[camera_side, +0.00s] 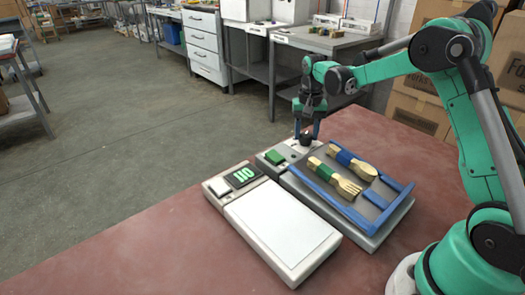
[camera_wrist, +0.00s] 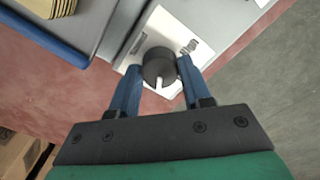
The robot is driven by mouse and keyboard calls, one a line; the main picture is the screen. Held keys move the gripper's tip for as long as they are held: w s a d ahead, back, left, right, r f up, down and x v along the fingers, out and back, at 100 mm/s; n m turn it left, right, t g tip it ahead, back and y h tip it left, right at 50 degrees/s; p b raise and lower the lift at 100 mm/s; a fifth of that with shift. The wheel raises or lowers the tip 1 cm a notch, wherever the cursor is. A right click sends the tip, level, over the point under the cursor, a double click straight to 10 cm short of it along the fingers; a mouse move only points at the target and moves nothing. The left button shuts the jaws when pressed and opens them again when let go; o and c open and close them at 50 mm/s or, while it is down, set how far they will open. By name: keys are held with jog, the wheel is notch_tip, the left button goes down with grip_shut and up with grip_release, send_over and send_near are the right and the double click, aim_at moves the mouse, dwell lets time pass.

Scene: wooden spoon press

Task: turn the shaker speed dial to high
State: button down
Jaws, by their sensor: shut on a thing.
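The speed dial (camera_wrist: 158,66) is a round dark knob with a white pointer line, on a pale control plate (camera_wrist: 188,30) in the wrist view. The pointer aims toward my gripper's palm. The dial also shows in the side view (camera_side: 306,140), at the back end of the shaker (camera_side: 372,240). My gripper (camera_wrist: 158,72) has its two blue fingers shut on the dial, one on each side. In the side view my gripper (camera_side: 306,132) points down at the dial from above. Marks on the plate are too small to read.
The shaker's blue-railed tray (camera_side: 404,187) holds wooden forks (camera_side: 347,187) and spoons (camera_side: 364,170) in banded bundles. A white-topped device (camera_side: 285,232) with a lit green display (camera_side: 243,175) stands left. The red table (camera_side: 150,250) is clear at front left.

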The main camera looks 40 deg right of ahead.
jog(key=n, duration=1.7)
jog(key=shift+n, duration=0.4)
jog(key=n, duration=0.5)
jog(key=shift+n, duration=0.3)
jog(key=shift+c, duration=2)
grip_release()
